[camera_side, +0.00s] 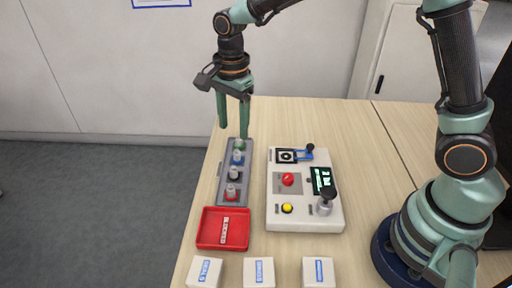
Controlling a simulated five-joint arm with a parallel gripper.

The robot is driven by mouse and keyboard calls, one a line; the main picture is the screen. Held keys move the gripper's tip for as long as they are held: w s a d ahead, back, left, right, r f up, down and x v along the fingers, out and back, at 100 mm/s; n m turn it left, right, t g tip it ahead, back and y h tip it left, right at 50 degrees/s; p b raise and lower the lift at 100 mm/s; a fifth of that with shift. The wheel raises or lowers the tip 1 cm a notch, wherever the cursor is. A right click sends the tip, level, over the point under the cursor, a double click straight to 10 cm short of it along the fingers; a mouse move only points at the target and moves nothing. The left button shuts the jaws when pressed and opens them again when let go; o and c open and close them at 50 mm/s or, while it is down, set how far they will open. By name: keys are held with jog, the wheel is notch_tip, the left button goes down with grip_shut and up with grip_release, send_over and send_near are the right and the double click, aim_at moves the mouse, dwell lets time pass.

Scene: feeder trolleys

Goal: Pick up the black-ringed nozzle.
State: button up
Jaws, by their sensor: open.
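The black-ringed nozzle (234,174) stands in a grey holder (221,199), third from the back in a row of nozzles. Behind it are a blue-ringed nozzle (237,157) and a green-ringed one (240,144). In front of it is a red-ringed nozzle (231,191). My gripper (233,131) is open, with its fingers pointing down near the back end of the holder. Nothing shows between the fingers. The right fingertip appears close to the green-ringed nozzle; their exact gap cannot be told.
A red tray (203,240) with a labelled strip lies in front of the holder. A white control box (305,219) with a red button, knob and levers stands to the right. Three labelled white blocks (259,274) line the front. The table's left edge is close to the holder.

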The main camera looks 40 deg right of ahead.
aim_at(233, 166)
jog(key=shift+m, duration=0.7)
jog(key=f, duration=0.6)
jog(key=a+f, duration=0.1)
jog(key=f, duration=0.2)
jog(key=shift+w, duration=0.25)
jog(key=shift+d+f, duration=0.15)
jog(key=shift+f, duration=1.1)
jog(key=shift+d+f, duration=0.1)
jog(key=shift+f, duration=1.15)
grip_shut()
